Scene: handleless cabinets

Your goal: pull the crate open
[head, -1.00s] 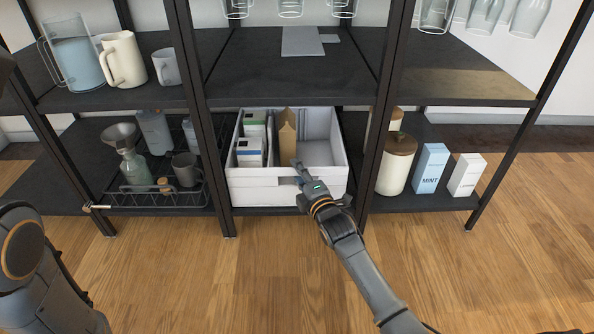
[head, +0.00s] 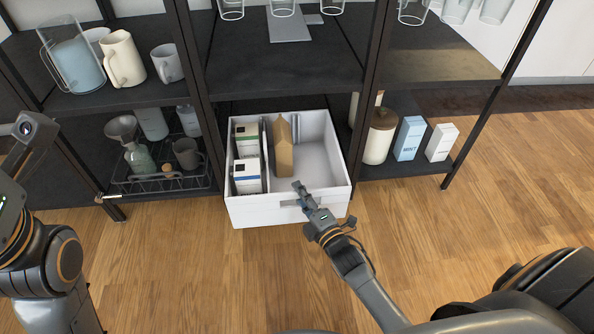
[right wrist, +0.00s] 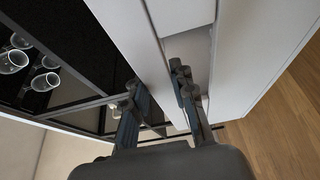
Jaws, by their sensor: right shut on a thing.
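The white crate (head: 265,212) sits on the bottom shelf of the middle bay, pulled well out past the shelf's front edge over the floor. It holds small boxes (head: 246,176) on the left and a tan carton (head: 284,152) in the middle; its right part is empty. My right gripper (head: 301,190) is shut on the crate's front wall at the handle slot. In the right wrist view its fingers (right wrist: 156,88) straddle the white wall, one in the recessed slot (right wrist: 190,50). Only parts of my left arm show at the left edge; its fingers are not visible.
Dark shelf posts (head: 199,100) stand on both sides of the crate. A wire rack (head: 165,183) with jars and a mug is at left. A wood-lidded canister (head: 379,138) and two cartons (head: 409,138) stand at right. The wooden floor in front is clear.

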